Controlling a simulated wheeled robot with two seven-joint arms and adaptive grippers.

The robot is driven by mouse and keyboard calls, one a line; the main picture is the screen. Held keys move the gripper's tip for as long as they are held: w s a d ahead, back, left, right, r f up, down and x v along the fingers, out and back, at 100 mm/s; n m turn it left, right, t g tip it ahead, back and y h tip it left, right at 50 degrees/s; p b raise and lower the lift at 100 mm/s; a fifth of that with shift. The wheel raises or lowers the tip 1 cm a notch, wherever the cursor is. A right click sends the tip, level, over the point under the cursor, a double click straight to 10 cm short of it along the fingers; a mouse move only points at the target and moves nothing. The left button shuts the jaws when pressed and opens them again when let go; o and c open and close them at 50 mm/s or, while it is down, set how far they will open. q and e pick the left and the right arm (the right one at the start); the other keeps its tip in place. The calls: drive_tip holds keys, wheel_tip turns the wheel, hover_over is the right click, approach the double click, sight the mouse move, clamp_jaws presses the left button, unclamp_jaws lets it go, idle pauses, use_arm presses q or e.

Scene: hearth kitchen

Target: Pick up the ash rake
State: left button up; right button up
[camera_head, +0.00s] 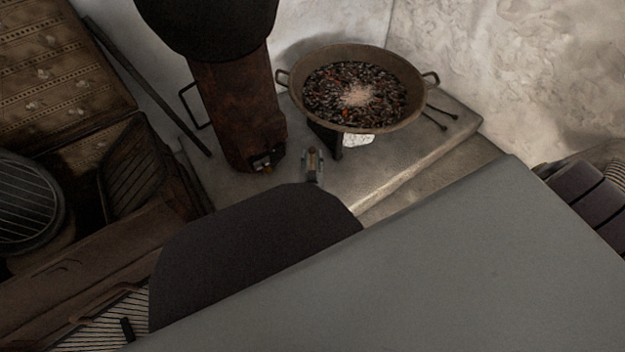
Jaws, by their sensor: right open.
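A long thin dark rod (150,88) leans along the wall at the left, from the slatted wood down to the stone ledge; it may be the ash rake, but I cannot make out a rake head. My right gripper (313,155) shows small just beyond a large dark rounded shape, low over the stone ledge. It is open, and I see nothing held in it. It is right of the rod's lower end and apart from it. My left gripper is not in view.
A rusty brown upright stove body (240,115) stands between the rod and my right gripper. A wide two-handled pan (408,118) of dark contents stands on the stone ledge (395,180). Two thin dark utensils (432,121) lie right of it. A round ribbed vessel (28,205) is far left.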

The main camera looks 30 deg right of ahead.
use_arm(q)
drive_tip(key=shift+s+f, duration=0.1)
use_arm(e)
drive_tip(key=shift+c, duration=0.4)
clamp_jaws()
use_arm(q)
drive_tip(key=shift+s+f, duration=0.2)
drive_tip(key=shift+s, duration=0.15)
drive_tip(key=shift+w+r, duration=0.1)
